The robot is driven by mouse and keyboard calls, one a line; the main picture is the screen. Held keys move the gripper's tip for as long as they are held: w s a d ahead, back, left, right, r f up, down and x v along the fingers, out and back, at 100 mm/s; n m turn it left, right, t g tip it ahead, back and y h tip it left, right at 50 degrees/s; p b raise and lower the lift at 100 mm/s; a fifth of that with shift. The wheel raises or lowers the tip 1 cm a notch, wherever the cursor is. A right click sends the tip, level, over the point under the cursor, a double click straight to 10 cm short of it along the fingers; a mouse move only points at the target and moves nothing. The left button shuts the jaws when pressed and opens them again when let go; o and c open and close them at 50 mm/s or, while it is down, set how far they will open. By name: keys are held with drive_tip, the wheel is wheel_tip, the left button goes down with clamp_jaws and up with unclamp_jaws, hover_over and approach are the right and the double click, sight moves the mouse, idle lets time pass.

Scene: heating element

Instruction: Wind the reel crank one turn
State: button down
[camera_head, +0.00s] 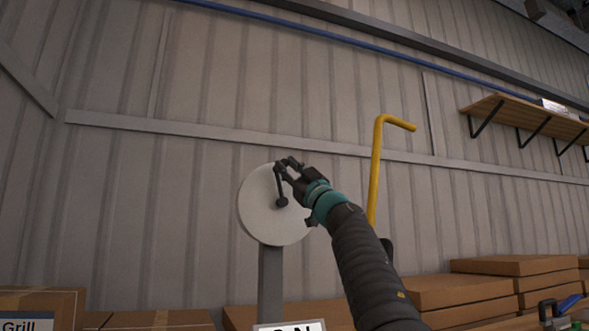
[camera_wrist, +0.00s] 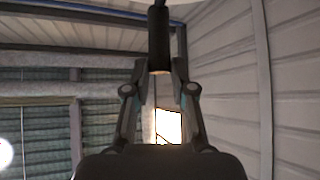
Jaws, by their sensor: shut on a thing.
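The reel (camera_head: 262,222) is a pale round disc on a grey post (camera_head: 270,285), in the middle of the head view. Its dark crank (camera_head: 279,185) runs from a hub at the disc's centre up to a handle near the disc's top edge. My gripper (camera_head: 287,165) is at that upper end, in front of the disc, and is shut on the crank handle. In the wrist view the dark handle (camera_wrist: 158,40) comes down from the top between the fingertips of my gripper (camera_wrist: 158,75). The fingers hide part of the handle in the head view.
A yellow bent pole (camera_head: 376,170) stands just right of the reel, close behind my arm. Cardboard boxes (camera_head: 485,290) are stacked low at the right, with more at the lower left (camera_head: 50,300). A wall shelf (camera_head: 530,118) is at the upper right. Air around the disc's left side is clear.

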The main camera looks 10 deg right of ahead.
drive_tip(key=shift+f, duration=0.1)
drive_tip(key=c, duration=1)
unclamp_jaws()
drive_tip(key=shift+v, duration=6)
